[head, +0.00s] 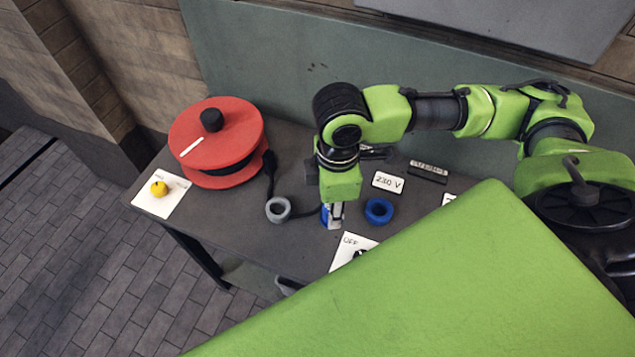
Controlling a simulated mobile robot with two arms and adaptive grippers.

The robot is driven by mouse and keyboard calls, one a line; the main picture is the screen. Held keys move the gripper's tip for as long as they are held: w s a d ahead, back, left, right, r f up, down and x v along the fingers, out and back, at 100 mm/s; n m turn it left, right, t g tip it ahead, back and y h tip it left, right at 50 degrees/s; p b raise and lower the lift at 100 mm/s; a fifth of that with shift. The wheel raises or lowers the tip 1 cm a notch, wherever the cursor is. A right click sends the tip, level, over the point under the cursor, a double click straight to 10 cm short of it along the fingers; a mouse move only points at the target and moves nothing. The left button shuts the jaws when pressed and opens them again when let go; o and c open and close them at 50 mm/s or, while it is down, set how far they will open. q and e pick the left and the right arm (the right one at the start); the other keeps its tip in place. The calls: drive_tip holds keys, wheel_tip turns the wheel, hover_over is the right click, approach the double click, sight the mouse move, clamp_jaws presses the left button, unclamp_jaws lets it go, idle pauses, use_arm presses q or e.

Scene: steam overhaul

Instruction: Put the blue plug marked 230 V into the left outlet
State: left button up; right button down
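My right arm reaches in from the right, its green wrist pointing down over the table. My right gripper (334,212) is at the wrist's lower end, low over the table, and its fingers cannot be made out. A small blue piece (325,216) shows right at its tip beside a pale part; I cannot tell if it is the plug or is held. A blue ring (379,210) lies to the right, below a white card reading 230 V (388,182). A grey ring (278,209) lies to the left. I cannot make out which is the left outlet. My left gripper is out of view.
A red reel (216,143) with a black knob stands at the table's left. A card with a yellow knob (160,189) lies at the corner. An OFF card (350,243) is at the front edge. A dark lettered plate (428,172) lies behind. Green wall (260,60) backs the table.

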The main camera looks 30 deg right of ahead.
drive_tip(key=d+p, duration=0.1)
drive_tip(key=d, duration=0.5)
drive_tip(key=shift+s+d+p, duration=0.15)
drive_tip(key=shift+s+p, duration=0.1)
drive_tip(key=shift+p, duration=0.15)
drive_tip(key=shift+d, duration=0.1)
drive_tip(key=d+p, duration=0.3)
drive_tip(key=d, duration=0.3)
drive_tip(key=shift+s+d, duration=0.2)
drive_tip(key=shift+s, duration=0.1)
drive_tip(key=shift+f+b, duration=0.8)
drive_tip(key=shift+f, duration=2.15)
drive_tip(key=c, duration=1.6)
unclamp_jaws()
drive_tip(key=shift+r, duration=0.1)
